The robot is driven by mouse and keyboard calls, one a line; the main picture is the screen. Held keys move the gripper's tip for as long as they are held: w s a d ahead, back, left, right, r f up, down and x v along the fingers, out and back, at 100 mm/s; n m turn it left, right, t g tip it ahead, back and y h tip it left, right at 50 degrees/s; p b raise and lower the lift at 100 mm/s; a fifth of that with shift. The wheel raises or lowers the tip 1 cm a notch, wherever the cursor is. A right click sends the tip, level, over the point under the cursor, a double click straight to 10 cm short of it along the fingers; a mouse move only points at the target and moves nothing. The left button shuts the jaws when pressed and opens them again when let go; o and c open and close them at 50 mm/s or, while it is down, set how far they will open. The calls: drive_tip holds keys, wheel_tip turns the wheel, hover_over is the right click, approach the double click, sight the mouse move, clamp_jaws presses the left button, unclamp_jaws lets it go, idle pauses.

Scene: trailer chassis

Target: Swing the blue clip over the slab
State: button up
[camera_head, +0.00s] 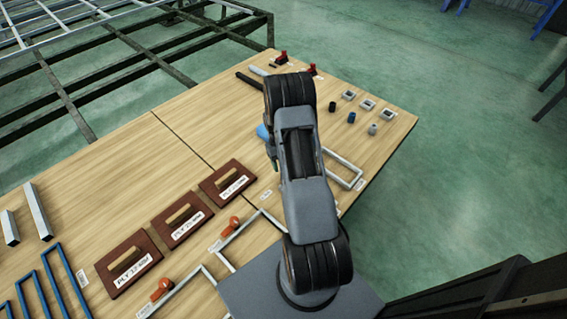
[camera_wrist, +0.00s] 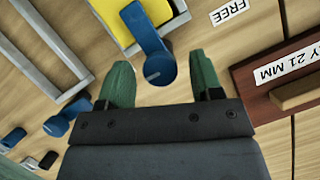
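A blue clip (camera_wrist: 151,45) with a round end shows at the top centre of the wrist view. Its bar runs from the round end up across the corner of a yellow slab (camera_wrist: 112,22) edged in grey. I cannot tell whether the bar touches the slab. My gripper (camera_wrist: 160,62) is open, with its two green fingers on either side of the round end and no visible contact. In the head view my arm hides most of this spot; a bit of blue (camera_head: 263,131), perhaps the clip, shows at the arm's left edge.
A dark red board labelled PLY 21 MM (camera_wrist: 278,68) lies close to the right finger. Left are an empty grey frame (camera_wrist: 88,78) and another blue clip (camera_wrist: 57,125). A FREE label (camera_wrist: 230,11) lies above right. Small blocks (camera_head: 367,104) stand at the table's far right.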

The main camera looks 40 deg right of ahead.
drive_tip(key=p+v, duration=0.2)
drive_tip(key=v, duration=1.2)
drive_tip(key=shift+p, duration=0.35)
drive_tip(key=shift+f, duration=0.1)
